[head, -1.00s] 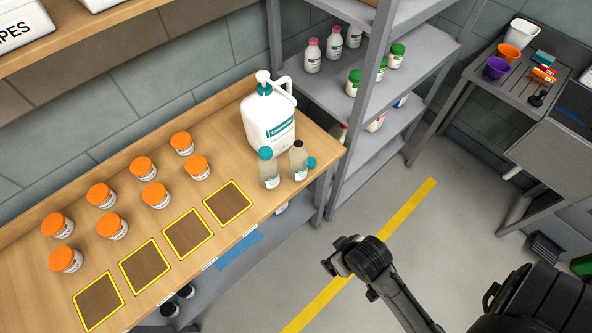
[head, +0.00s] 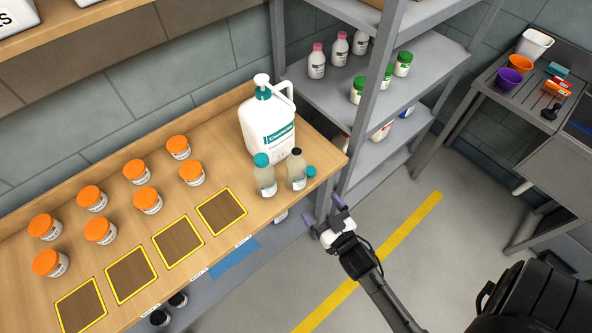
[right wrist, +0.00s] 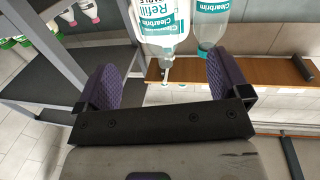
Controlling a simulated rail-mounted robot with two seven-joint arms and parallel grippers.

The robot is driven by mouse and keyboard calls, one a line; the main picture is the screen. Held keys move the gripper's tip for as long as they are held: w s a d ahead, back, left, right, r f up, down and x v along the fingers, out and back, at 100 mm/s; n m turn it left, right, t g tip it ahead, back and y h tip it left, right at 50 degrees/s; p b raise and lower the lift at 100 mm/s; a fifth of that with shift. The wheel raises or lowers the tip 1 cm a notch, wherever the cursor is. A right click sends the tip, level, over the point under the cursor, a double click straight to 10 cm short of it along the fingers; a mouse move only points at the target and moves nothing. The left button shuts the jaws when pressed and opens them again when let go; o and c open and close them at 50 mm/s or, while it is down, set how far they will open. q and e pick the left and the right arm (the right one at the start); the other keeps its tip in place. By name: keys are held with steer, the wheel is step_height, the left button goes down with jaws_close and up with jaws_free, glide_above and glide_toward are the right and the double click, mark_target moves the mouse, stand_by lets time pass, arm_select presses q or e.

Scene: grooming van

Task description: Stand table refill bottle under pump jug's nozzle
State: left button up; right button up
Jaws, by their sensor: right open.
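The white pump jug (head: 268,132) with a teal label and white pump top stands at the right end of the wooden table. In front of it stand two clear bottles, apparently upright: a teal-capped one (head: 264,180) and a dark-necked one (head: 296,174). A small teal cap (head: 311,171) shows beside the latter. In the right wrist view, a bottle labelled "Refill" (right wrist: 160,22) shows beyond my open fingers, with another Clearbrim bottle (right wrist: 209,25) beside it. My right gripper (head: 323,211) is open and empty, off the table's right end, apart from the bottles. My left gripper is not visible.
Several orange-lidded jars (head: 147,200) stand left on the table, behind yellow-edged dark squares (head: 178,242). A grey shelf rack (head: 335,95) with bottles stands close to the right of the table. The floor (head: 420,255) at right is open.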

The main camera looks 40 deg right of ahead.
mark_target(302, 180)
steer(key=w, duration=0.2)
steer(key=w+d, duration=0.1)
steer(key=w, duration=0.5)
steer(key=shift+d+r, duration=0.15)
steer(key=shift+d, duration=0.05)
steer(key=shift+w+d, duration=0.2)
steer(key=shift+w, duration=0.65)
steer(key=shift+w+d, duration=0.25)
steer(key=shift+w, duration=0.55)
steer(key=shift+w+d, duration=0.2)
steer(key=shift+w, duration=0.95)
steer(key=shift+c, duration=0.3)
